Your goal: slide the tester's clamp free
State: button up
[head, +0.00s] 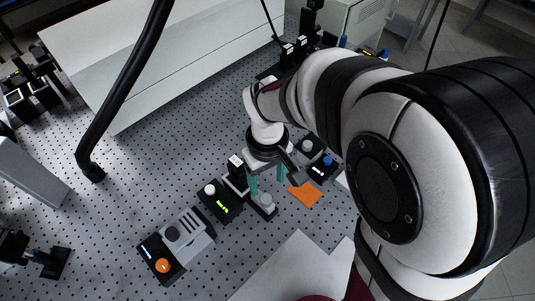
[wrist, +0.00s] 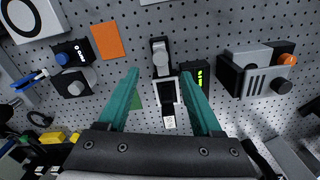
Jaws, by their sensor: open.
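My gripper (head: 268,188) is open, its two teal fingers pointing down at the perforated table. In the wrist view the fingertips (wrist: 160,74) are on either side of a small black fixture, with nothing gripped. In the head view, the grey block (head: 266,200) stands on a black base, partly behind a finger. I cannot tell which part is the tester's clamp.
A black box with a green display (head: 222,207) stands close left of the fixture. A grey and black unit with an orange knob (head: 162,265) is farther left. An orange sheet (head: 305,194) and a blue-knobbed box (head: 324,167) lie right.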

notch_tip(320, 180, up, 8)
jog(key=shift+f, duration=0.25)
jog(key=shift+s+d, duration=0.1)
jog(key=s+d+m+y, duration=0.1)
jog(key=s+d+m, duration=0.2)
jog(key=s+m, duration=0.2)
jog(key=s+d+m, duration=0.3)
jog(key=s+m, duration=0.3)
jog(key=s, duration=0.5)
jog(key=shift+d+f+m+y, duration=0.2)
jog(key=shift+m+y, duration=0.1)
jog(key=shift+y, duration=0.1)
